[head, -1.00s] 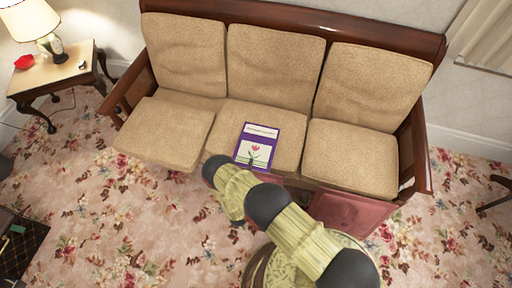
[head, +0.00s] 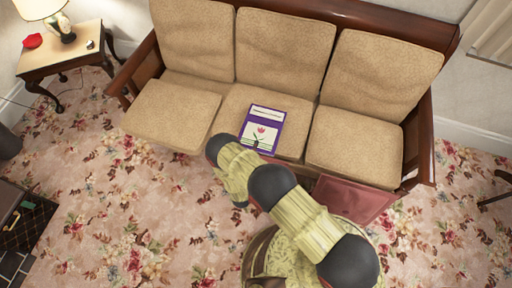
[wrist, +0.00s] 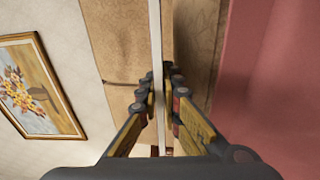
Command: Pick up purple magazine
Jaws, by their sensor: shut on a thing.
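The purple magazine (head: 257,118), with a white panel and a pink flower on its cover, appears in front of the sofa's middle seat cushion in the head view. My gripper is at its lower edge there, largely hidden by my arm. In the wrist view my gripper (wrist: 163,92) is shut on the magazine, which shows edge-on as a thin pale strip (wrist: 156,35) between the fingers. I cannot tell whether the magazine touches the cushion.
The wooden sofa (head: 376,18) with tan cushions (head: 355,140) fills the upper middle. A reddish panel (head: 352,199) is at its front right. A side table (head: 62,58) with a lamp (head: 42,8) stands at left. Floral carpet (head: 130,210) is free at lower left.

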